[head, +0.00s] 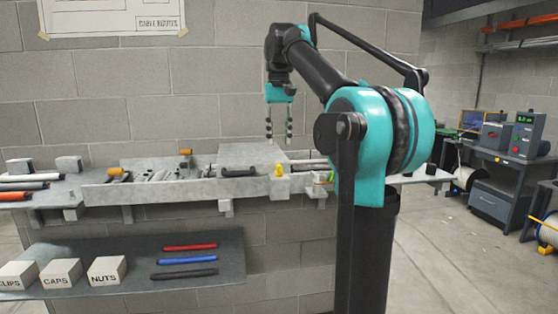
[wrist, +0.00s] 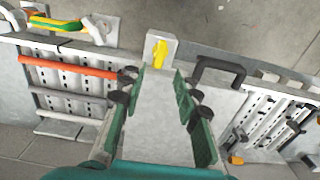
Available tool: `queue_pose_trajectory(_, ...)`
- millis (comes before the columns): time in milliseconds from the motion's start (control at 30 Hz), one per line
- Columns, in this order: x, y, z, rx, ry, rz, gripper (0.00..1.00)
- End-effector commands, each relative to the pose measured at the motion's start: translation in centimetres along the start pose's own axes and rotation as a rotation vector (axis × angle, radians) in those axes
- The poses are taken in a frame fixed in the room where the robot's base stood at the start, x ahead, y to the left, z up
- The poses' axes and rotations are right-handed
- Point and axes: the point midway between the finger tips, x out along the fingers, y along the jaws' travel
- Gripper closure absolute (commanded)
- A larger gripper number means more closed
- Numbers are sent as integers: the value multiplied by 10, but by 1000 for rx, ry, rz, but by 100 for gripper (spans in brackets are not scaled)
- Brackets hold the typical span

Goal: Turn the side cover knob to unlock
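The yellow knob (head: 278,169) sits on a small grey block at the front of the grey side cover (head: 245,152). In the wrist view the knob (wrist: 158,54) is a narrow yellow bar, long side nearly up and down the picture. My gripper (head: 279,136) points down above the cover, fingers apart and empty. In the wrist view its green fingers (wrist: 158,88) are spread, with bare cover between them and the knob beyond the fingertips. The gripper does not touch the knob.
A black handle (wrist: 222,68) stands on the cover beside the knob. Open trays with rails and orange-knobbed parts (head: 117,173) lie left of the cover in the head view. A yellow-green cable (wrist: 55,24) lies near the wrist view's top left. A lower shelf (head: 130,255) holds labelled boxes and coloured rods.

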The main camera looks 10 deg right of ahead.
Motion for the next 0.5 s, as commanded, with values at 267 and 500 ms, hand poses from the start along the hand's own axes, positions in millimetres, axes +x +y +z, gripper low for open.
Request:
queue_pose_trajectory(267, 50, 0, 0, 0, 0, 0, 68)
queue_pose_trajectory(500, 72, 0, 0, 0, 0, 0, 68)
